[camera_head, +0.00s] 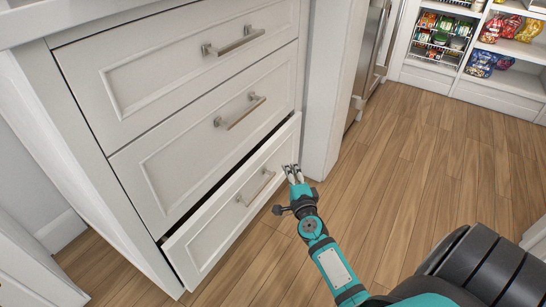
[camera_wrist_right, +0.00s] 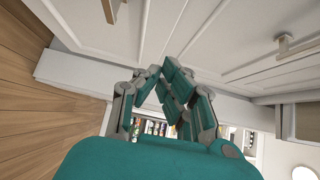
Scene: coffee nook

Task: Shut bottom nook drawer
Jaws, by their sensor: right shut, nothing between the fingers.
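The bottom nook drawer (camera_head: 222,222) is the lowest of three white drawers in the cabinet. It stands slightly open, with a dark gap along its top edge. Its metal bar handle (camera_head: 256,187) faces the floor side. My right gripper (camera_head: 291,168) is shut and empty, close to the right end of the drawer front, to the right of the handle. I cannot tell whether it touches the front. In the right wrist view my right gripper's fingers (camera_wrist_right: 163,72) are together near white panels. My left gripper is not in view.
The middle drawer (camera_head: 190,155) and top drawer (camera_head: 150,72) look shut, each with a bar handle. A white upright panel (camera_head: 328,105) stands right of the drawers. Wooden floor (camera_head: 425,170) is open to the right, with stocked pantry shelves (camera_head: 485,75) beyond.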

